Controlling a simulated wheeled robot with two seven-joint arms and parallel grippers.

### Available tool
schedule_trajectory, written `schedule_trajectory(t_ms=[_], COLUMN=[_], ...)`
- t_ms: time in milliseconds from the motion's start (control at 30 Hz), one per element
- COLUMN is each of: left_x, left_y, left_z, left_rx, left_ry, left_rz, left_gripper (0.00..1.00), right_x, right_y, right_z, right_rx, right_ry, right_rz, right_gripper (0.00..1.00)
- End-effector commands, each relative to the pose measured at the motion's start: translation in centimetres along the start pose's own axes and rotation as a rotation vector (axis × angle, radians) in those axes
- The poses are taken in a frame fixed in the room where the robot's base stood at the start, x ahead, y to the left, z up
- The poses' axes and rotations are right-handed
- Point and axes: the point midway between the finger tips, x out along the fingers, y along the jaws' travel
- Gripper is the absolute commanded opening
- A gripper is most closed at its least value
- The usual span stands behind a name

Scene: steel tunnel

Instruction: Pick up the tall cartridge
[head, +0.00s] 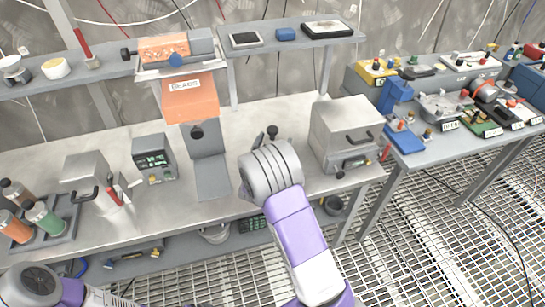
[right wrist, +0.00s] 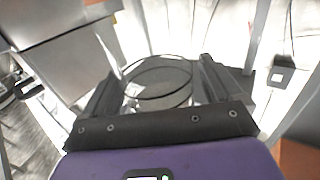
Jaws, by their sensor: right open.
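Several capped cylinders stand in a grey tray (head: 62,232) at the left end of the bench in the head view. They include a green one (head: 46,219), an orange one (head: 14,227) and a brown one (head: 16,195); I cannot tell which is the tall cartridge. My right gripper is over the middle of the bench, right of these cylinders, its fingers mostly hidden behind my wrist in the head view. In the right wrist view my right gripper (right wrist: 157,72) is open, with a dark round shape beyond its fingers and nothing clearly held. My left gripper is out of view.
A sloped grey chute (head: 211,170) under an orange block (head: 190,98) stands left of my right wrist. A metal box (head: 345,132) stands to its right, a display unit (head: 153,158) farther left. A shelf (head: 285,42) runs behind. A second table (head: 440,145) is at right.

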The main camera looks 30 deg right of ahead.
Motion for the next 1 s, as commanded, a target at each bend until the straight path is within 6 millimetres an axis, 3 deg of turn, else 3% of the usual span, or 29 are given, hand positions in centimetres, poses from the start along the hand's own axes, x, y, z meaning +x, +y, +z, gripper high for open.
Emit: schedule_trajectory(t_ms=[133, 700, 1000], left_x=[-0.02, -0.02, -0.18], left_y=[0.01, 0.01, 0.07], left_z=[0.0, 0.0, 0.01], left_rx=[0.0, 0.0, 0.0], left_ry=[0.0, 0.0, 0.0], left_rz=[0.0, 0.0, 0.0], left_gripper=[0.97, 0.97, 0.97], right_x=[-0.03, -0.06, -0.03], right_y=[0.01, 0.01, -0.01], right_z=[-0.01, 0.0, -0.6], right_rx=[0.0, 0.0, 0.003], right_ry=[0.0, 0.0, 0.003], right_rz=[0.0, 0.001, 0.001], right_gripper=[0.89, 0.02, 0.0])
